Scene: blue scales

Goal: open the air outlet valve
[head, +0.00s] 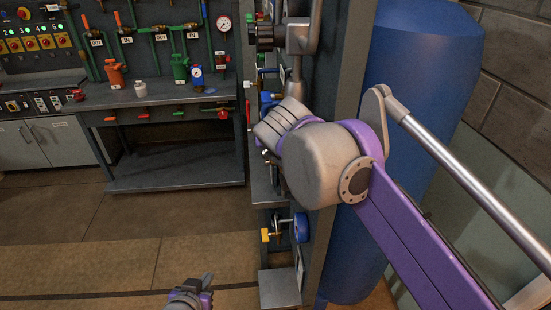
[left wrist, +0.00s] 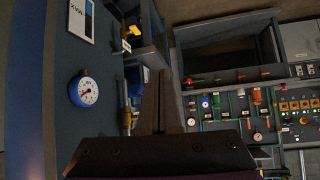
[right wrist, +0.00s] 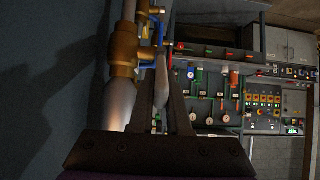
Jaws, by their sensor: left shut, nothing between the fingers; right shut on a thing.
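A brass valve body (right wrist: 124,48) on a grey pipe shows in the right wrist view, with a blue part (right wrist: 157,32) beside it. I cannot read any label that marks it as the air outlet valve. My right gripper (right wrist: 163,88) is shut on a pale lever-like piece (right wrist: 162,70) beside this valve. In the head view my right wrist hides its fingers and what they hold. My left gripper (head: 208,280) is low at the bottom of the head view, shut and empty. In the left wrist view its closed fingers (left wrist: 155,78) are apart from the blue-rimmed gauge.
The blue-rimmed gauge (left wrist: 84,92) and a yellow-handled valve (head: 266,235) are low on the near panel. A large blue tank (head: 415,70) stands behind my right arm. A workbench (head: 165,95) with pipes and valves is at the back left. The floor before it is clear.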

